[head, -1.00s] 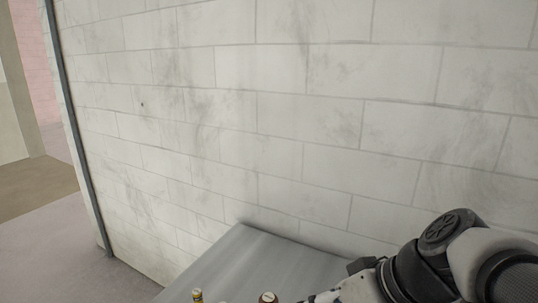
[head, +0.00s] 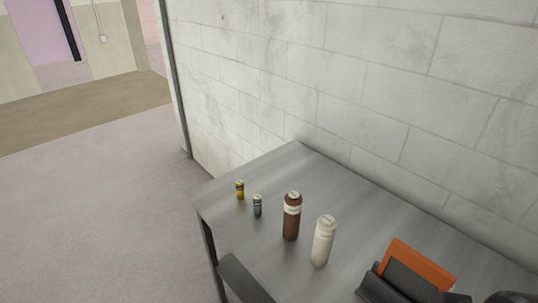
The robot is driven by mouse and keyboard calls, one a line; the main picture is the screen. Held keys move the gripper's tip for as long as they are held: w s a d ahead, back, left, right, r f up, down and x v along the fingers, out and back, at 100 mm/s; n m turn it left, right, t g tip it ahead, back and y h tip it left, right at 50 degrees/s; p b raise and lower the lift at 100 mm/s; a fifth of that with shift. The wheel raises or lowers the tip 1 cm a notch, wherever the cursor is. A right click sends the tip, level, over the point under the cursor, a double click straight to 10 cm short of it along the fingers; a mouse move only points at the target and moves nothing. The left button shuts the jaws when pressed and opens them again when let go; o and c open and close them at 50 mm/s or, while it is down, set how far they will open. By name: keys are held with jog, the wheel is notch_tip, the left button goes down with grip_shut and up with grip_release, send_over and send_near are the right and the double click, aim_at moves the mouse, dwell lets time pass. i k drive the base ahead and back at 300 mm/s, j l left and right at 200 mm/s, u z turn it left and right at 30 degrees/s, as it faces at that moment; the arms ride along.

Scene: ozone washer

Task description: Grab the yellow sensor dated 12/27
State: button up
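A small yellow cylinder (head: 240,191) with a dark band, likely the yellow sensor, stands upright near the far left corner of the grey table (head: 345,205). Its date is too small to read. A similar small grey cylinder (head: 257,206) stands just to its right and nearer. My gripper cannot be made out in the head view. Only dark parts, possibly of my arm, show at the lower right edge, well away from the yellow cylinder.
A brown bottle (head: 292,220) and a taller cream bottle (head: 323,242) stand right of the small cylinders. An orange-and-dark object (head: 422,262) is at the lower right. A dark panel (head: 243,279) shows at the table's near edge. A brick wall (head: 300,70) backs the table.

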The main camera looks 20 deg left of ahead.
aim_at(240, 183)
jog(key=i+j, duration=0.15)
jog(key=j, duration=0.25)
jog(key=i+j, duration=0.15)
jog(key=j, duration=0.25)
jog(key=i+j, duration=0.15)
jog(key=j, duration=0.2)
jog(key=i+j, duration=0.2)
jog(key=j, duration=0.2)
jog(key=i+j, duration=0.15)
jog(key=j, duration=0.25)
jog(key=i+j, duration=0.15)
jog(key=j, duration=0.25)
jog(key=i+j, duration=0.15)
jog(key=j, duration=0.2)
